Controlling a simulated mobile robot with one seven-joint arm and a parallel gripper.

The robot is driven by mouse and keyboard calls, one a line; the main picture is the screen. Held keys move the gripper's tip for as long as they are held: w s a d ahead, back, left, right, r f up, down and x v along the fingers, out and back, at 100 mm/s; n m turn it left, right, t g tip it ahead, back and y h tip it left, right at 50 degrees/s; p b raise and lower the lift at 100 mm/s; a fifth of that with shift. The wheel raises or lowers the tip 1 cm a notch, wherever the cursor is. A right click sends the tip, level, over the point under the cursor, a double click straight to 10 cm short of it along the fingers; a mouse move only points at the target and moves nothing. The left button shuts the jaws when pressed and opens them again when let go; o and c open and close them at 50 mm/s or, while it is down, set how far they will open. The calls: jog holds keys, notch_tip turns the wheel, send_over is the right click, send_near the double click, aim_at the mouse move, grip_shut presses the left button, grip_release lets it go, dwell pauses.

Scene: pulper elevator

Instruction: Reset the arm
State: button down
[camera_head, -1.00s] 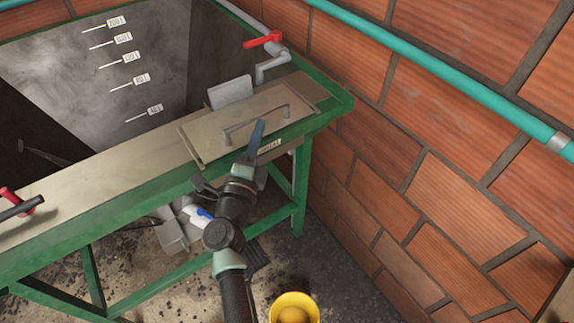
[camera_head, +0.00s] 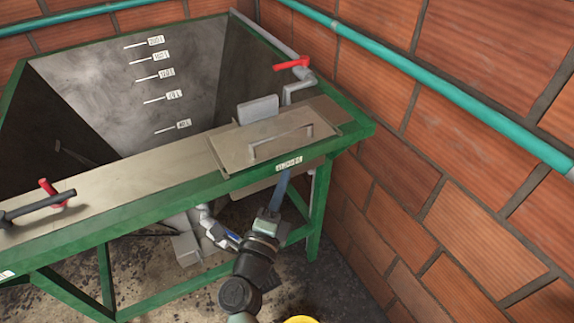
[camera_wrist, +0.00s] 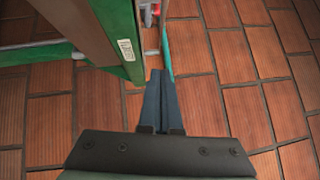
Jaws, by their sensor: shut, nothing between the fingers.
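My gripper (camera_head: 279,188) is in front of the green-framed tank, just below the front edge of its flat metal cover. Its two blue fingers are together with nothing visible between them. In the wrist view my gripper (camera_wrist: 160,75) points toward the brick wall (camera_wrist: 245,70), with the fingers side by side and empty. My arm reaches up from the bottom of the head view.
The green frame (camera_head: 140,215) carries a metal cover with a handle (camera_head: 280,140). A red-handled valve (camera_head: 291,63) stands at the back right, another red handle (camera_head: 48,187) at the left. A yellow bucket (camera_head: 300,320) shows at the bottom edge. A brick wall closes the right side.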

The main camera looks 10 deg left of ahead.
jog(key=v, duration=0.4)
jog(key=shift+s, duration=0.15)
notch_tip(320, 180, up, 30)
jog(key=a+n+t+y, duration=0.3)
jog(key=n+t+y, duration=0.4)
jog(key=n, duration=0.5)
jog(key=s+d+r+n+h, duration=0.1)
jog(key=s+d+r+n, duration=0.2)
jog(key=r, duration=0.3)
jog(key=s+d+r+n+h, duration=0.1)
jog(key=s+d+r+n, duration=0.2)
jog(key=s+r, duration=0.2)
jog(key=s+d+r+n+t+h, duration=0.1)
jog(key=s+d+r+n, duration=0.2)
jog(key=r, duration=0.6)
jog(key=shift+s+d+n+h, duration=0.3)
jog(key=shift+s+d, duration=0.25)
jog(key=shift+s, duration=0.15)
jog(key=shift+r, duration=0.1)
